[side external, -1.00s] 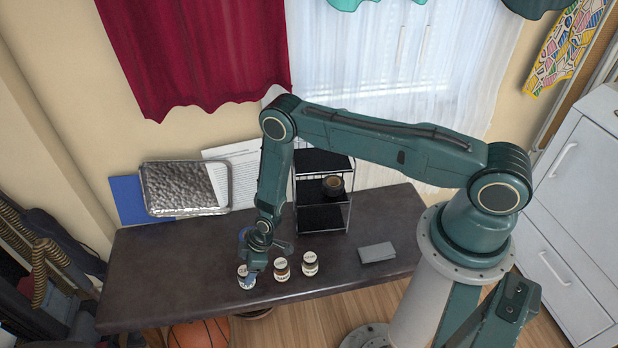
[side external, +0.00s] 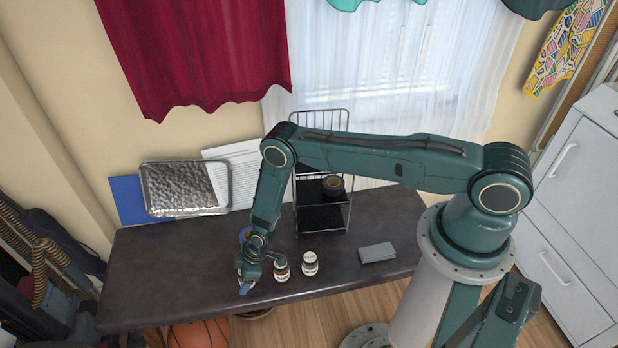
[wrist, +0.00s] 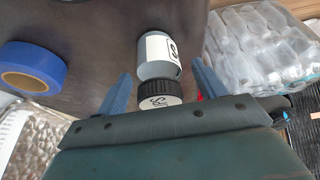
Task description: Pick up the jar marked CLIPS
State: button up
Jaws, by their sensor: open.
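In the wrist view, a jar (wrist: 158,55) with a white label and a dark ribbed lid (wrist: 158,94) lies between the fingers of my gripper (wrist: 162,70). One large letter, seemingly an S, shows on its label; the full word cannot be read. The fingers are open, one on each side, with a gap visible beside the jar.
The dark table (side external: 160,275) is clear left of my gripper. A blue tape roll (wrist: 32,68) lies behind it. A wire rack (side external: 322,215) holding a dark round item (side external: 333,184) stands behind the jars. A grey flat block (side external: 377,252) lies at the right.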

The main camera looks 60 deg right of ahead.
dwell(0.4)
jog(key=c, duration=1.1)
jog(key=shift+c, duration=0.2)
jog(key=shift+r, duration=0.1)
notch_tip(320, 180, up, 20)
dwell(0.6)
